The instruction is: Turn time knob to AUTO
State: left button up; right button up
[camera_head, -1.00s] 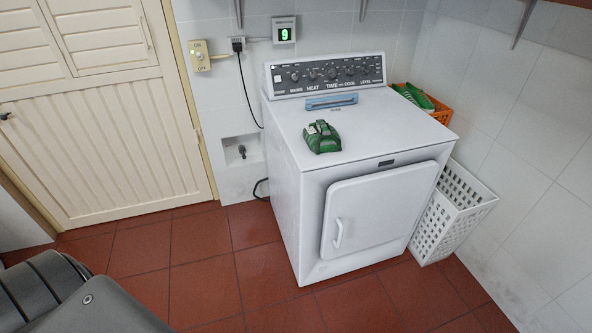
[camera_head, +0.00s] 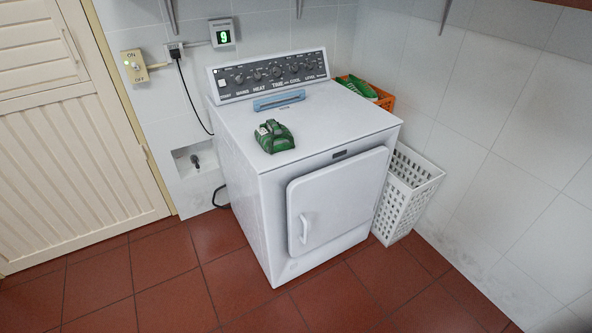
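The time knob (camera_head: 275,73) is a small dark round knob above the "TIME" label on the dark control panel (camera_head: 228,95) of a white dryer (camera_head: 350,118). It sits near the middle of a row of several similar knobs. Its pointer setting and any AUTO mark are too small to read. Neither of my grippers shows in the head view, and nothing touches the knob.
A green object (camera_head: 274,136) and a blue bar-shaped object (camera_head: 279,101) lie on the dryer top. A white basket (camera_head: 408,190) and an orange crate (camera_head: 386,101) stand to the right. Red floor (camera_head: 160,300) in front is clear.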

aim_at(275, 72)
jog(key=z, duration=0.85)
jog(key=i, duration=1.2)
jog(key=z, duration=0.65)
jog(key=i, duration=1)
jog(key=u, duration=0.2)
